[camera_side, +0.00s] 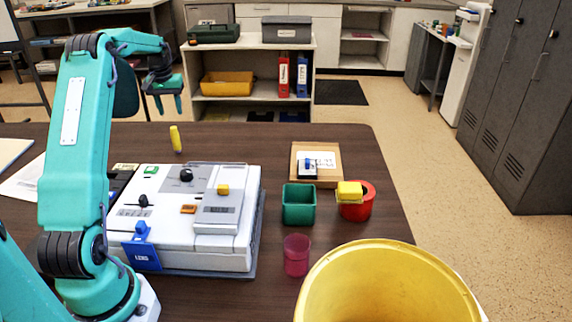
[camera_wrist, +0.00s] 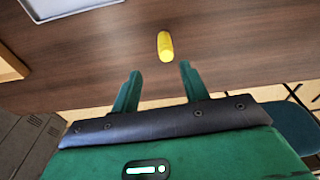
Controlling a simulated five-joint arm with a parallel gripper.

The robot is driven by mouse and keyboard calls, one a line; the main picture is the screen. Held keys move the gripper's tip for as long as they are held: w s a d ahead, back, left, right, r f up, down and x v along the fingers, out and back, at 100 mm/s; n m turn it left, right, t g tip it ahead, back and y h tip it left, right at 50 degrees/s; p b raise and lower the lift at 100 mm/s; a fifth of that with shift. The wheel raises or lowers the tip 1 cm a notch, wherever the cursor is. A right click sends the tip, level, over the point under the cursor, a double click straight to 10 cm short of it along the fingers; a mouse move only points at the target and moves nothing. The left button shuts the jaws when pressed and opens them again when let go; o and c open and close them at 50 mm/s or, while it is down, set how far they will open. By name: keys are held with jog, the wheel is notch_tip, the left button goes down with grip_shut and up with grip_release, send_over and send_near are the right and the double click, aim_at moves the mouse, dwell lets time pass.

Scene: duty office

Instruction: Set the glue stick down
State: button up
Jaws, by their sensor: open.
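The yellow glue stick (camera_side: 176,139) stands on the dark table behind the white machine in the side view, leaning slightly or upright. In the wrist view the glue stick (camera_wrist: 165,46) is on the wood ahead of the fingertips, with a gap between. My gripper (camera_side: 168,108) hangs above and beyond the glue stick in the side view, near the table's back edge. In the wrist view my gripper (camera_wrist: 158,72) has its two green fingers spread apart with nothing between them.
A white machine (camera_side: 190,252) with knobs and a blue tag fills the table's middle. A green square cup (camera_side: 298,205), a red round container (camera_side: 357,208), a pink cup (camera_side: 296,256) and a large yellow bucket (camera_side: 330,265) stand to the right. Bare table surrounds the glue stick.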

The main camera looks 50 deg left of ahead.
jog(key=d+r+m+t, duration=0.15)
jog(key=d+r, duration=0.25)
jog(key=d, duration=0.5)
jog(key=d+r+m, duration=0.2)
jog(key=d+r, duration=0.3)
jog(key=d, duration=0.4)
jog(key=d+r+m+t, duration=0.1)
jog(key=d+r, duration=0.3)
jog(key=d, duration=0.5)
jog(key=s+d+f+m+t, duration=0.1)
jog(key=s+d+f+m, duration=0.1)
jog(key=s+d, duration=0.6)
jog(key=s+d+f+m+t+h, duration=0.1)
jog(key=s+d+m, duration=0.2)
jog(key=s+d, duration=0.5)
jog(key=shift+s+d+f, duration=0.3)
jog(key=shift+d+f, duration=0.05)
jog(key=shift+d, duration=1.1)
